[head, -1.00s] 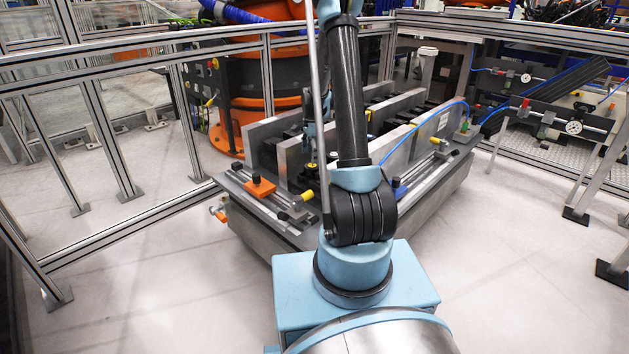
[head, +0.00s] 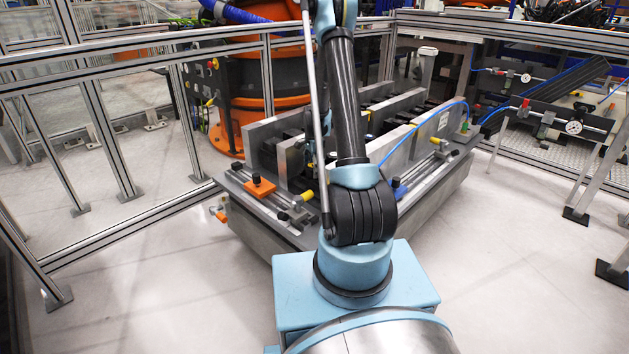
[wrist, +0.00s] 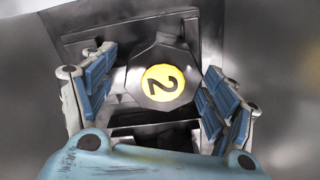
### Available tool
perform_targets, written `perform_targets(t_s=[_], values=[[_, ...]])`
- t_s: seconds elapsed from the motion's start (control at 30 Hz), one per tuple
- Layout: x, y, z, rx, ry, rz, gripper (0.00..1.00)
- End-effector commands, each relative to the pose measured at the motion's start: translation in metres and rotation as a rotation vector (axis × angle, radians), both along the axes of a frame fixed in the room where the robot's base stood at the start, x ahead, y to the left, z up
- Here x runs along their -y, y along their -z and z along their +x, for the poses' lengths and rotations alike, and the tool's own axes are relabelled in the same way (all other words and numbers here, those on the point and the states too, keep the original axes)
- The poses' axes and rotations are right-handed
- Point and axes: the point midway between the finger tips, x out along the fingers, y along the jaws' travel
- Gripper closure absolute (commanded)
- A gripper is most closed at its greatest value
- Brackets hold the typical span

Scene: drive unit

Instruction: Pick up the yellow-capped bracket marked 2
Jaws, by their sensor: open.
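The bracket marked 2 (wrist: 163,82) shows in the wrist view as a dark, many-sided metal piece with a round yellow cap bearing a black 2. It sits in a recess between grey metal walls. My gripper (wrist: 153,92) is open, with one blue-padded finger to the left of the bracket and one to the right. Gaps show between the pads and the cap; I cannot tell how far the fingers reach down around it. In the head view the bracket cannot be made out, and my arm hides much of that spot.
In the head view a grey fixture (head: 430,190) with upright metal plates (head: 407,143) stands ahead. An orange clamp block (head: 259,188) sits on its left front. Aluminium fence rails (head: 130,219) run along the left, and an orange robot base (head: 232,131) stands behind. Grey walls flank my gripper closely.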

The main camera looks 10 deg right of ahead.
Motion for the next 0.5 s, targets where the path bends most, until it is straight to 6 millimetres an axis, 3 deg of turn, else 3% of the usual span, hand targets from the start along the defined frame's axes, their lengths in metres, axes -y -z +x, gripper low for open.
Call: perform_targets(t_s=[0.07,0.1,0.43,0.5], values=[[0.0,-0.0001,0.0,0.0,0.0,0.0,0.21],[0.0,-0.0002,0.0,0.0,0.0,0.0,0.26],[-0.0001,-0.0003,-0.0001,0.0,0.0,0.0,1.0],[0.0,-0.0008,-0.0004,-0.001,0.0,0.0,1.0]])
